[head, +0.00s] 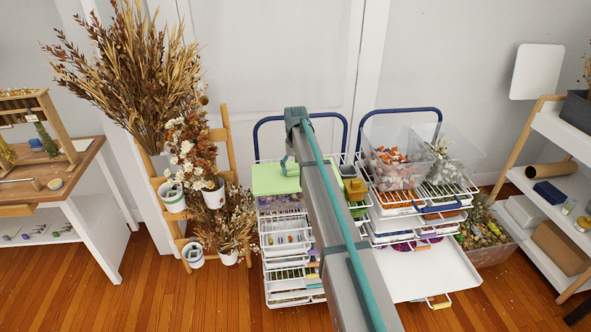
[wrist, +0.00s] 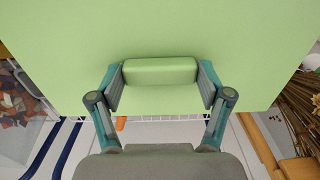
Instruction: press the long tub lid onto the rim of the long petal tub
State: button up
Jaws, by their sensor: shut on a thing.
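The long tub lid is a flat light green panel (head: 268,180) over the left part of the left wire trolley in the head view. It fills much of the wrist view (wrist: 160,35). My gripper (wrist: 160,78) is shut on the lid's raised green handle (wrist: 160,70), one finger at each end. I cannot tell whether the lid rests on the trolley or hangs above it. A clear tub with orange and pale petals (head: 395,172), seemingly the petal tub, stands open on the right trolley, apart from the lid. It partly shows in the wrist view (wrist: 18,110).
A second clear tub with grey-green leaves (head: 440,158) stands beside the petal tub. Yellow and green containers (head: 355,189) stand right of my arm. Blue trolley handles (head: 400,112) rise behind. Dried flowers (head: 150,80) stand left. A white drawer (head: 425,272) sticks out at front right.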

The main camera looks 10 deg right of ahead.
aim_at(296, 175)
jog(key=shift+s, duration=0.1)
jog(key=shift+f+b, duration=0.7)
jog(key=shift+f, duration=1.4)
jog(key=shift+f+b, duration=0.35)
jog(key=shift+f, duration=0.7)
jog(key=o, duration=1)
